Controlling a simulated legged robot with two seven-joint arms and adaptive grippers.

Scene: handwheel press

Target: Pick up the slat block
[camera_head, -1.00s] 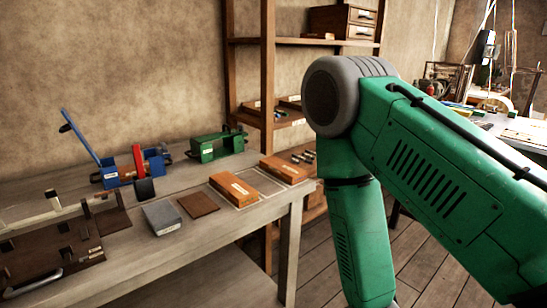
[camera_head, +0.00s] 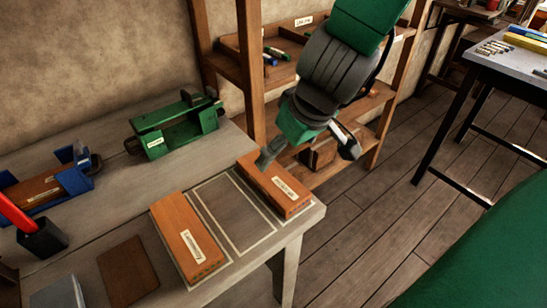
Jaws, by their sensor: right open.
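Two orange wooden blocks with white labels lie on the grey bench. One block (camera_head: 182,232) is left of an outlined empty rectangle, and the other block (camera_head: 272,187) is right of it, near the bench's right end. The labels are too small to read, so I cannot tell which is the slat block. My right gripper (camera_head: 306,158) is open and empty, pointing down over the right-hand block. One finger is near that block's back left end and the other is out past its right side. Contact is unclear. My left gripper is not in view.
A green vise-like fixture (camera_head: 178,127) and a blue fixture (camera_head: 75,180) stand behind on the bench. A brown plate (camera_head: 127,272) and a grey block (camera_head: 60,294) lie at front left. A wooden shelf (camera_head: 250,75) rises close behind my right gripper.

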